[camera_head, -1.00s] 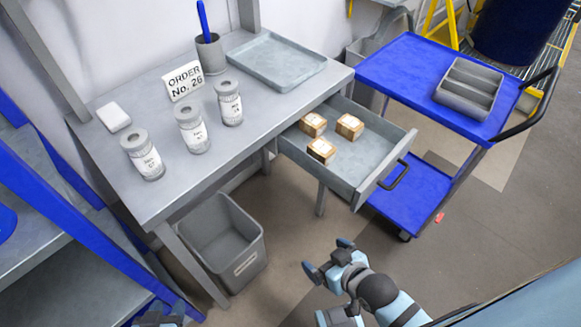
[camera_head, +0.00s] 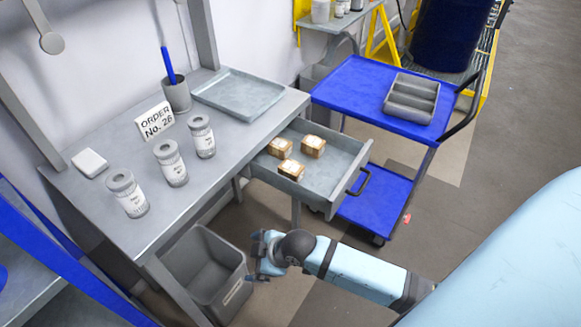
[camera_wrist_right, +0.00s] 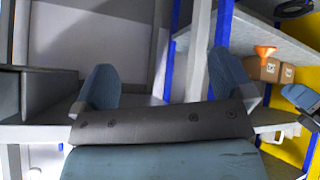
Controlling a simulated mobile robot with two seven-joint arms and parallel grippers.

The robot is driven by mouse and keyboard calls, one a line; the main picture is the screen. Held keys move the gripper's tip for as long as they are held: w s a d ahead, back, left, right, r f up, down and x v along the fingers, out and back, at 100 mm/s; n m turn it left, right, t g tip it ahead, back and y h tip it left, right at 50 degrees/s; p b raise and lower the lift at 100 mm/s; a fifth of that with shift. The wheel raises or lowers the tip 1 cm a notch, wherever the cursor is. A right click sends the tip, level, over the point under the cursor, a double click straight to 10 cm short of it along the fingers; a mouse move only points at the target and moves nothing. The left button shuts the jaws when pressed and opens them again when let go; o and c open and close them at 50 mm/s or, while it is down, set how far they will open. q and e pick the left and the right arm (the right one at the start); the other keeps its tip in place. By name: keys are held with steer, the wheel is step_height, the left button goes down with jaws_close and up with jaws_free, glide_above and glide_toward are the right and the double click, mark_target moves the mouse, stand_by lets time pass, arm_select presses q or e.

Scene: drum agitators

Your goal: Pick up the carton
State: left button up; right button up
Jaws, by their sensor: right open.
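Three small brown cartons with whitish tops lie in the open drawer: one at the left (camera_head: 279,147), one at the right (camera_head: 313,146) and one at the front (camera_head: 291,170). My right gripper (camera_head: 258,256) is in front of and below the drawer, beside the grey bin, apart from the cartons. In the right wrist view the right gripper (camera_wrist_right: 167,82) has its fingers wide apart with nothing between them. That view also shows brown boxes (camera_wrist_right: 263,68) on a shelf at the right.
The drawer (camera_head: 335,180) sticks out of the grey table (camera_head: 104,217), which bears three labelled jars (camera_head: 171,163), an order sign (camera_head: 154,121) and a tray (camera_head: 239,94). A grey bin (camera_head: 207,275) stands below. A blue cart (camera_head: 362,90) is at the right.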

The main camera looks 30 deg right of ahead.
steer(key=w+d+r+n+g+h+p, duration=0.1)
steer(key=w+d+r+n+g+p, duration=0.1)
steer(key=w+d+r+n, duration=0.3)
steer(key=n+g+h+p, duration=0.3)
steer(key=n+g+h, duration=0.1)
steer(key=n+h, duration=0.15)
glide_toward(291, 167)
steer(key=shift+n, duration=0.45)
steer(key=f, duration=0.4)
steer(key=d+f, duration=0.1)
steer(key=f, duration=0.3)
steer(key=w+f, duration=0.1)
steer(key=f, duration=0.2)
steer(key=shift+d+f, duration=0.25)
steer(key=shift+f, duration=0.15)
arm_select(q)
steer(key=r, duration=0.2)
steer(key=s+r, duration=0.1)
steer(key=shift+a+r, duration=0.15)
steer(key=shift+a, duration=0.25)
arm_select(e)
steer(key=shift+s, duration=0.1)
steer(key=c, duration=1)
